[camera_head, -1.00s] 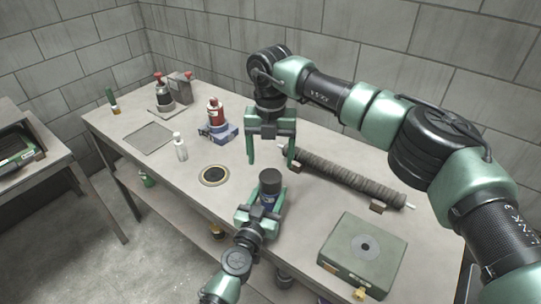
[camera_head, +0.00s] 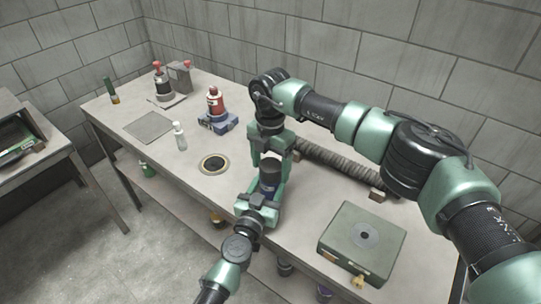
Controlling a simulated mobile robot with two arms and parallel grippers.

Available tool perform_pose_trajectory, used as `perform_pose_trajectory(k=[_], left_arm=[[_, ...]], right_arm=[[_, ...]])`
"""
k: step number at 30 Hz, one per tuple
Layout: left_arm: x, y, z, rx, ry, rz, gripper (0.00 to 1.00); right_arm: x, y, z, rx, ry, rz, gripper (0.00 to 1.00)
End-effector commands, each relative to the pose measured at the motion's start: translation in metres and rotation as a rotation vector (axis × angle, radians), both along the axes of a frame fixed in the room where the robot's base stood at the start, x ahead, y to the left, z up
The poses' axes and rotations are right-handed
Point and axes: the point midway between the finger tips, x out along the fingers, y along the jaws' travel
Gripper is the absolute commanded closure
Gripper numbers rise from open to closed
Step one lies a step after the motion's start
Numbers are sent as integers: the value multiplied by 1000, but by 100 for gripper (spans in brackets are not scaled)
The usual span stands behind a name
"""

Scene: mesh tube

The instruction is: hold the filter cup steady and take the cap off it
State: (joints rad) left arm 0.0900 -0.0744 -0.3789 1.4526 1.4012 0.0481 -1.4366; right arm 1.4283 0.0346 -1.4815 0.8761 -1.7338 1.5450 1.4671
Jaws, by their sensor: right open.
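The filter cup (camera_head: 267,187) is a dark blue cylinder near the front edge of the workbench. Its black cap (camera_head: 270,165) faces up. My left gripper (camera_head: 262,195) comes from the front with its fingers on both sides of the cup and appears shut on it. My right gripper (camera_head: 270,163) points down from above, open, with its green fingers on either side of the cap. I cannot tell whether they touch it. The fingers hide part of the cup and cap.
A ringed hole (camera_head: 213,164) in the bench lies left of the cup. A ridged mesh tube (camera_head: 335,163) lies behind it to the right. A green box (camera_head: 362,240) stands at the right.

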Motion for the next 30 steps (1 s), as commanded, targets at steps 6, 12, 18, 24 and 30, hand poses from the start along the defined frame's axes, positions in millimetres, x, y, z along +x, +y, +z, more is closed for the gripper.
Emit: perform_pose_trajectory(k=[6, 12, 18, 24, 30], left_arm=[[0, 0, 1, 0, -1, 0, 100], [0, 0, 1, 0, -1, 0, 100], [0, 0, 1, 0, -1, 0, 100], [0, 0, 1, 1, -1, -1, 100], [0, -1, 1, 1, -1, -1, 100]], right_arm=[[0, 0, -6, 0, -1, 1, 26], [0, 0, -6, 0, -1, 1, 39], [0, 0, -6, 0, -1, 1, 92], [0, 0, -5, 0, -2, 124, 93], [0, 0, -5, 0, 0, 570, 93]])
